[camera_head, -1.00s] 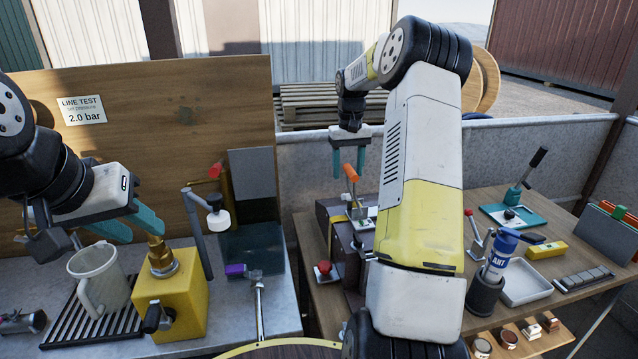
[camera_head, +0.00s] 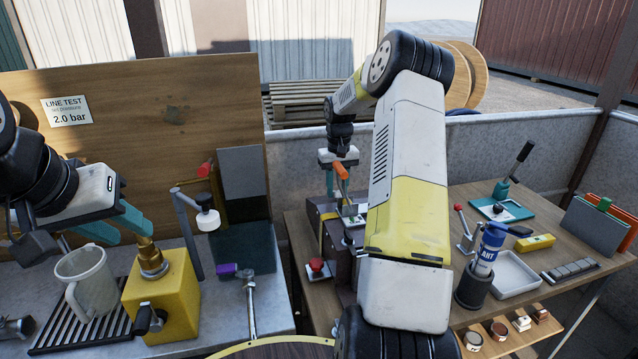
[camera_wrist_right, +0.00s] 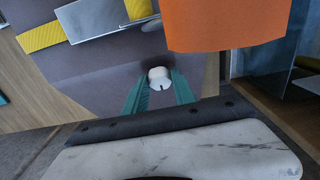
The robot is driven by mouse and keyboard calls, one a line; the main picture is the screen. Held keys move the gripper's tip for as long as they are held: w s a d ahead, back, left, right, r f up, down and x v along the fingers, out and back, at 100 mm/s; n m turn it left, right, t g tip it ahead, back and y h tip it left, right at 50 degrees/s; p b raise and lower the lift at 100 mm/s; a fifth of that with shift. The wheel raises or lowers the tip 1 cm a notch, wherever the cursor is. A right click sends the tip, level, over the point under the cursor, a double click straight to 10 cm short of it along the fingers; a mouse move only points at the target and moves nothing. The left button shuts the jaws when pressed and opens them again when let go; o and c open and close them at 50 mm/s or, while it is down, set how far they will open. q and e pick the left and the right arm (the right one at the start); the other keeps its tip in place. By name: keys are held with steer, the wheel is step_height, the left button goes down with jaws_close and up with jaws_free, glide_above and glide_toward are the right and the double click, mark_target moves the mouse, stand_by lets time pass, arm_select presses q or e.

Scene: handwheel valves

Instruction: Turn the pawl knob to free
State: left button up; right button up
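In the right wrist view a small white slotted knob (camera_wrist_right: 159,78), which looks like the pawl knob, sits on a dark grey plate. The teal fingers of my right gripper (camera_wrist_right: 160,90) stand apart on either side of it; whether they touch it I cannot tell. In the head view my right gripper (camera_head: 333,180) is pointing down at the dark box (camera_head: 318,225), beside an orange-handled lever (camera_head: 341,170); the knob is hidden there.
The orange handle (camera_wrist_right: 225,22) hangs close to my right fingers in the wrist view. A red knob (camera_head: 317,266) sits at the box's left.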

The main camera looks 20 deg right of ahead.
jaws_close()
steer(key=shift+m, duration=0.3)
steer(key=shift+w+a+m+h, duration=0.1)
steer(key=shift+a+m+h, duration=0.1)
steer(key=shift+m+h, duration=0.75)
steer(key=m+g+h, duration=0.1)
steer(key=m, duration=0.3)
steer(key=shift+w+a+m, duration=0.1)
steer(key=shift+a+m, duration=0.05)
steer(key=shift+m, duration=0.2)
steer(key=m+g, duration=0.1)
steer(key=m, duration=0.1)
steer(key=m+h, duration=0.1)
steer(key=m, duration=0.2)
steer(key=shift+w+a+f+g+h, duration=0.15)
steer(key=shift+g+h, duration=0.1)
steer(key=shift+g, duration=0.15)
steer(key=m+g, duration=0.2)
steer(key=m, duration=0.2)
steer(key=shift+w+m, duration=0.1)
steer(key=shift+m, duration=0.2)
steer(key=o, duration=0.7)
jaws_free()
steer(key=shift+c, duration=0.2)
